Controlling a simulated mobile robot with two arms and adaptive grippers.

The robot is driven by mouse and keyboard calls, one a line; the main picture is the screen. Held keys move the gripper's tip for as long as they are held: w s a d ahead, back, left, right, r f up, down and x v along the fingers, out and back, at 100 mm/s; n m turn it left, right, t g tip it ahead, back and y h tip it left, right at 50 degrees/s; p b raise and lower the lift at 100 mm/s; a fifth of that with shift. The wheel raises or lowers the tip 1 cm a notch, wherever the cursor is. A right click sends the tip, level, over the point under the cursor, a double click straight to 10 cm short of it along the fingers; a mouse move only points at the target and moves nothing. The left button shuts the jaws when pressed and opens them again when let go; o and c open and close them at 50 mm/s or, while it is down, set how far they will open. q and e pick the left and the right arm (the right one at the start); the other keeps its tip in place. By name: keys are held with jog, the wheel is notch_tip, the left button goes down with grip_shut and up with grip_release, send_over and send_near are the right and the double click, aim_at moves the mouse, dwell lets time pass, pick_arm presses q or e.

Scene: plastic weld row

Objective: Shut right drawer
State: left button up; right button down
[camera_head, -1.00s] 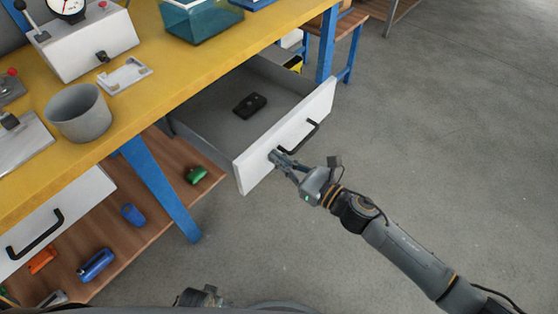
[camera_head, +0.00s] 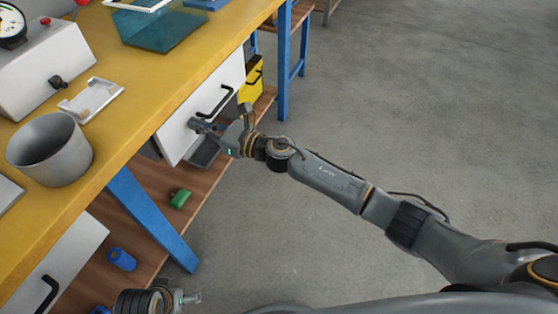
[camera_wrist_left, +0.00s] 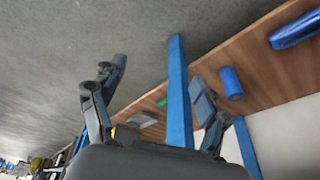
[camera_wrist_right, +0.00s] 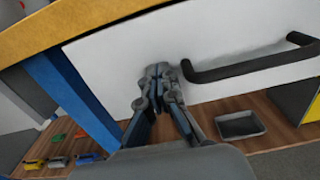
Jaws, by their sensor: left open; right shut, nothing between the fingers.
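The right drawer (camera_head: 200,105) has a white front with a black bar handle (camera_head: 214,103). It sits under the yellow tabletop, and its inside is not visible in the head view. My right gripper (camera_head: 194,124) is shut and empty, with its fingertips at the drawer front beside the handle. In the right wrist view the gripper (camera_wrist_right: 157,72) is at the white front (camera_wrist_right: 225,40), left of the black handle (camera_wrist_right: 250,66); exact contact is hard to tell. My left gripper (camera_wrist_left: 155,95) is open and empty near a blue table leg (camera_wrist_left: 178,90).
The yellow workbench (camera_head: 150,100) carries a grey cup (camera_head: 50,150) near its edge. A wooden lower shelf (camera_head: 150,205) holds a green item (camera_head: 180,198), a blue item (camera_head: 121,259) and a grey tray (camera_wrist_right: 240,125). A left drawer (camera_head: 60,255) shows below the cup. Floor at right is clear.

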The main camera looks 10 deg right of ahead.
aim_at(196, 139)
jog(key=x, duration=0.3)
jog(key=shift+w+b, duration=0.1)
jog(key=shift+b, duration=0.25)
pick_arm(q)
jog(key=v, duration=0.4)
jog(key=shift+w+r, duration=0.3)
pick_arm(e)
jog(key=shift+r, duration=0.25)
jog(key=shift+r, duration=0.1)
